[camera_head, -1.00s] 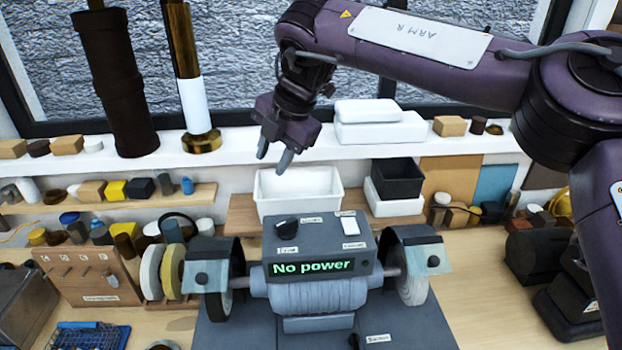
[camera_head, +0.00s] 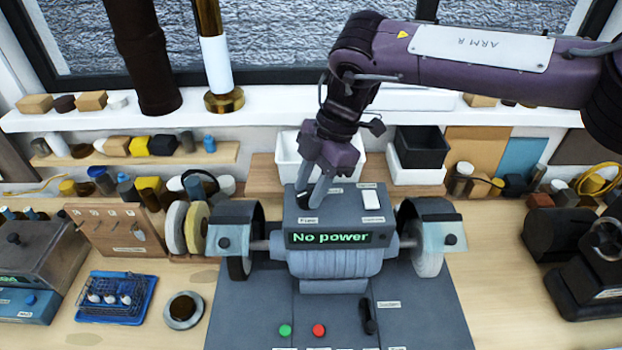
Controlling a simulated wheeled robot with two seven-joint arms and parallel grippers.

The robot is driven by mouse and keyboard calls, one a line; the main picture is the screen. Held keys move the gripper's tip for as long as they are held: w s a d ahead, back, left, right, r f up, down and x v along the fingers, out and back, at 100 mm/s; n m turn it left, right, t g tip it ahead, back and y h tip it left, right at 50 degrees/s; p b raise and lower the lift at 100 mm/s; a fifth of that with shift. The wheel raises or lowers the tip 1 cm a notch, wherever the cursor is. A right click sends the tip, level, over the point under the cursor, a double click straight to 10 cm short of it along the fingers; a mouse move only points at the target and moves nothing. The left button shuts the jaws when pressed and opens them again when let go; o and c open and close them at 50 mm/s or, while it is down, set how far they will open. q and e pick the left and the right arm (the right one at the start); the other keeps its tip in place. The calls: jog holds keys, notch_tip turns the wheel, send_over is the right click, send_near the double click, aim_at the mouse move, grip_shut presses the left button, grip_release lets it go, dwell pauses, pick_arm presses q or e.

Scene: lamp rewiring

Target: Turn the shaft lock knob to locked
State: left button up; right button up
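My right gripper (camera_head: 309,194) comes down from above onto the left part of the grey control box (camera_head: 350,207) on top of the bench grinder. Its two grey fingers appear a little apart. The dark knob on this part of the box is mostly hidden behind the fingers, so I cannot tell its setting or whether they touch it. Small white labels sit beside it, too small to read surely. A white switch (camera_head: 371,199) is right of the fingers. The green display (camera_head: 330,237) reads "No power". My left gripper is not in view.
The grinder base (camera_head: 440,310) carries a green button (camera_head: 285,331), a red button (camera_head: 319,330) and a black lever (camera_head: 369,315). White bins and a black bin (camera_head: 420,146) stand behind. A blue tray (camera_head: 118,297) and a small round dish (camera_head: 183,309) lie at left.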

jog(key=shift+s, duration=0.1)
grip_shut()
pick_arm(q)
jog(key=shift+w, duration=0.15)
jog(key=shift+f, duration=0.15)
